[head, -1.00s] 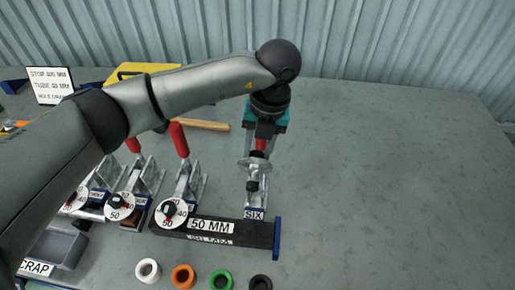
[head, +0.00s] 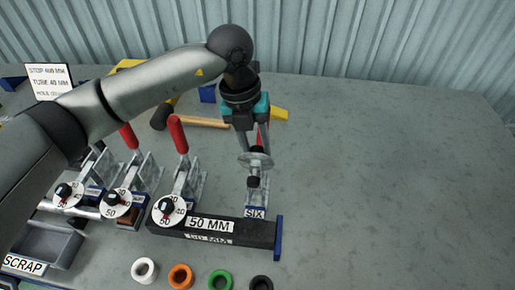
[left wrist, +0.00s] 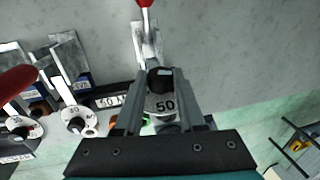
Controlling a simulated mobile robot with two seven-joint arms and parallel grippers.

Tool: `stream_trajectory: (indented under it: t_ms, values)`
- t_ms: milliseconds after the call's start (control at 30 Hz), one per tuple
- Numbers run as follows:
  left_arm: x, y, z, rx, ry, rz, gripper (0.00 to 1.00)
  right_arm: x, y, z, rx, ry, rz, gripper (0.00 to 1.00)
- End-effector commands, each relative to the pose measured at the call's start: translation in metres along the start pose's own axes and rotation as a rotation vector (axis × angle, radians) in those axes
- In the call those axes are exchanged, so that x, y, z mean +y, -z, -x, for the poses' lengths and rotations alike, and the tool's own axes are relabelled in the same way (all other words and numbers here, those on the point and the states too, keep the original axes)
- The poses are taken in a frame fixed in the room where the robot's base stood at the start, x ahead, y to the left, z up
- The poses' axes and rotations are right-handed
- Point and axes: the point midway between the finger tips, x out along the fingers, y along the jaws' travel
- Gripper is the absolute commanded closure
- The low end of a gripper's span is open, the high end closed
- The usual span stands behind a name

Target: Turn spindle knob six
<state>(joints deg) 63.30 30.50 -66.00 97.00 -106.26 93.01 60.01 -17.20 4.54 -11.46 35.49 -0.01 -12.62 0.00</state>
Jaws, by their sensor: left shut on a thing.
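Spindle six stands on a metal bracket with a blue label "SIX" (head: 255,212). Its pale disc dial (head: 257,161) is seen almost edge-on in the head view. In the left wrist view the dial (left wrist: 164,104) reads 50, below the black knob (left wrist: 160,79). My left gripper (head: 256,153) comes down from above and is shut on this knob, one finger on each side. The fingers also show in the left wrist view (left wrist: 158,84). A red lever (left wrist: 145,3) rises behind the knob. My right gripper is not in view.
Other spindles with white dials (head: 168,210) and red levers (head: 178,134) stand to the left. A dark "50 MM" bar (head: 258,233) lies in front, with several coloured rings (head: 181,277) nearer. A scrap bin (head: 45,247) is at lower left. The right of the bench (head: 390,170) is clear.

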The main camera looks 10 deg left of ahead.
Motion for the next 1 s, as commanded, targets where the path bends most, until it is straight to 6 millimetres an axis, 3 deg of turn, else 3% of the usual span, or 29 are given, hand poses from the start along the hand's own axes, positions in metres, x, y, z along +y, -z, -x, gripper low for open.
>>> stream_trajectory:
  t_ms: [400,1000]
  values:
    - [0.005,-0.001,-0.001,0.004,0.235,-0.04,1.0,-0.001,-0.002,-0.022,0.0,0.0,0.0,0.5]
    - [0.005,-0.001,0.001,0.006,0.285,-0.049,1.0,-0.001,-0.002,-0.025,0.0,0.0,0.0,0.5]
